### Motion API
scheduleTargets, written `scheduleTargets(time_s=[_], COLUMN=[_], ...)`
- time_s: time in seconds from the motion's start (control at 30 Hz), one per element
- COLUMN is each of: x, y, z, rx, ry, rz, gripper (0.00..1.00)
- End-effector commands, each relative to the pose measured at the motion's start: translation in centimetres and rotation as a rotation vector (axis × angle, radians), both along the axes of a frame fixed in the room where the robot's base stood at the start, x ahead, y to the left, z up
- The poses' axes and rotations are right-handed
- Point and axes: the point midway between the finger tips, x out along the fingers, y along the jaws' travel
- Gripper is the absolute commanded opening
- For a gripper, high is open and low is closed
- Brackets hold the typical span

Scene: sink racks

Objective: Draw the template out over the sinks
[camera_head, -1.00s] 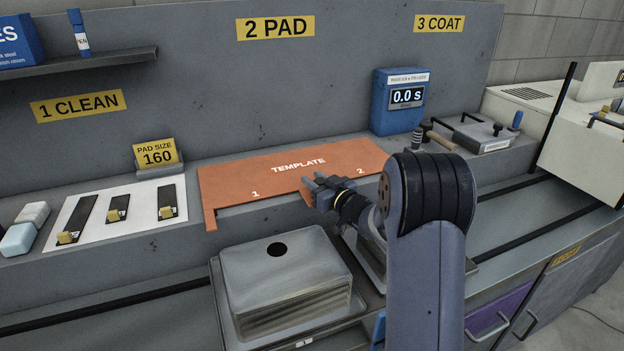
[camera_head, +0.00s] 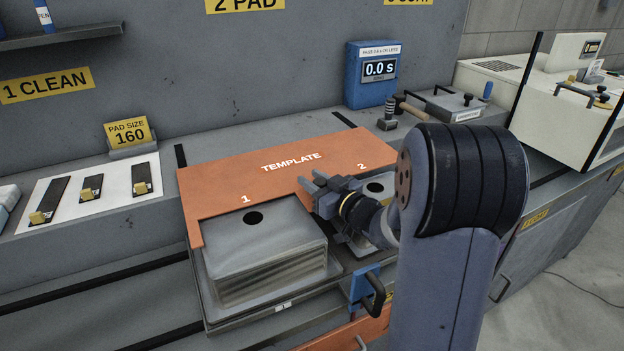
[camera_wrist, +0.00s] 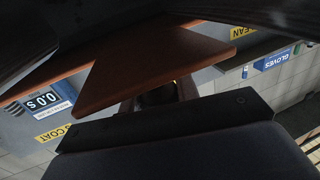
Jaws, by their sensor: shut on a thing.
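The orange template (camera_head: 255,165), marked 1 and 2, lies flat and reaches from the back ledge over the rear of the sinks. Its front edge has cut-outs, and a narrow left leg runs beside sink 1. Sink 1 (camera_head: 262,245) is a grey metal box shape with a dark round hole on top. Sink 2 (camera_head: 380,188) is mostly hidden behind my arm. My gripper (camera_head: 316,188) is shut on the template's front part between the two cut-outs. In the wrist view the template (camera_wrist: 155,65) shows as a brown-orange slab between the dark jaws.
A blue timer (camera_head: 378,80) reading 0.0 s stands behind the template. A white sheet (camera_head: 70,205) with dark strips lies at left, by a yellow PAD SIZE 160 sign (camera_head: 128,134). A blue clamp with a black handle (camera_head: 367,290) sits at the front of the rack.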

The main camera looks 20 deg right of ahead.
Motion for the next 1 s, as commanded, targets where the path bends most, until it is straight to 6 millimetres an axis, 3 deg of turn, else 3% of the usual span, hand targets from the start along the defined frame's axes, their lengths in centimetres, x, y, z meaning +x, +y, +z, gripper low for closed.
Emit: scheduleTargets(time_s=[0.1, 0.13, 0.4, 0.7, 1.0], x=[-0.2, -0.2, -0.1, -0.5, -4.8], y=[0.0, 0.0, 0.0, -0.3, -2.4], z=[-0.4, -0.4, -0.3, -0.2, -0.2], rx=[-0.001, -0.001, -0.001, -0.001, 0.000], ry=[0.009, 0.009, 0.006, 0.004, 0.004], rz=[0.001, 0.001, 0.001, -0.001, -0.004], gripper=[0.00, 0.31, 0.52, 0.52, 0.52])
